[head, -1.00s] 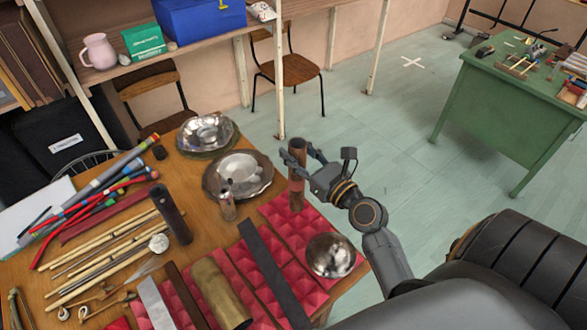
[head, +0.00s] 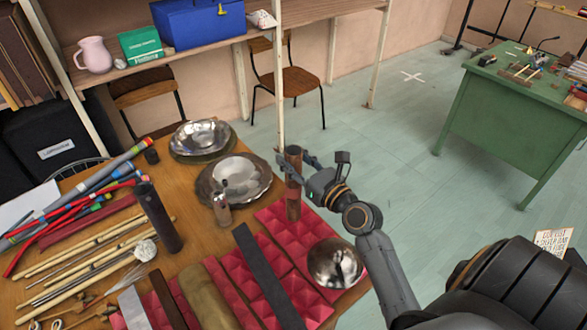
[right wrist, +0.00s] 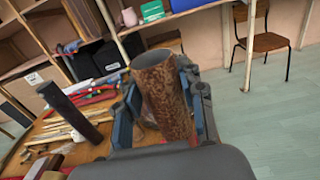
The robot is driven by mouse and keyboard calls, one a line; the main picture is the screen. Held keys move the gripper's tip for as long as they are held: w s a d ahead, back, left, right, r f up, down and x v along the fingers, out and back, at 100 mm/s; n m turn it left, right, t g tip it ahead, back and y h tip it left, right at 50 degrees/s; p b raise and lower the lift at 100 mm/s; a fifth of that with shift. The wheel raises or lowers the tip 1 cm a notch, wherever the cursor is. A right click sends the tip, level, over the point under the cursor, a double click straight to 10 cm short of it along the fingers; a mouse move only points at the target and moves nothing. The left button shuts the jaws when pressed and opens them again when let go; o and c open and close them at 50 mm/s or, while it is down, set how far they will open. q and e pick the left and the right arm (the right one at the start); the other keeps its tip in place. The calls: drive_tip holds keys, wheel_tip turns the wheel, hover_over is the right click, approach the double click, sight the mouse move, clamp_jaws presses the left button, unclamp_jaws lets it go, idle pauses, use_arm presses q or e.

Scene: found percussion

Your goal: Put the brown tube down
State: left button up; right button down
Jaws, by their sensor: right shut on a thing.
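The brown tube (head: 293,205) stands upright at the right edge of the wooden table, by the far corner of the red foam. My right gripper (head: 285,172) is shut around its upper part. In the right wrist view the rusty brown tube (right wrist: 162,95) fills the space between the fingers of the gripper (right wrist: 160,112), with its open top above them. I cannot tell whether the tube's bottom touches the foam. My left gripper is not in view.
Red pyramid foam (head: 285,224) carries a shiny dome (head: 335,262) and a dark bar (head: 268,275). Metal bowls (head: 233,178), a small bottle (head: 222,208), a dark tube (head: 158,218) and several sticks crowd the table. Floor lies beyond the table's right edge.

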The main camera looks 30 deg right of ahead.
drive_tip(key=shift+r, duration=0.15)
drive_tip(key=c, duration=1.2)
unclamp_jaws()
drive_tip(key=shift+f, duration=0.25)
drive_tip(key=o, duration=0.4)
drive_tip(key=shift+s, duration=0.1)
drive_tip(key=shift+r, duration=0.15)
drive_tip(key=shift+s, duration=0.2)
drive_tip(key=s+b, duration=0.2)
drive_tip(key=s, duration=0.9)
drive_tip(key=shift+s+d+b, duration=0.25)
drive_tip(key=shift+d+b, duration=0.05)
drive_tip(key=shift+d, duration=0.15)
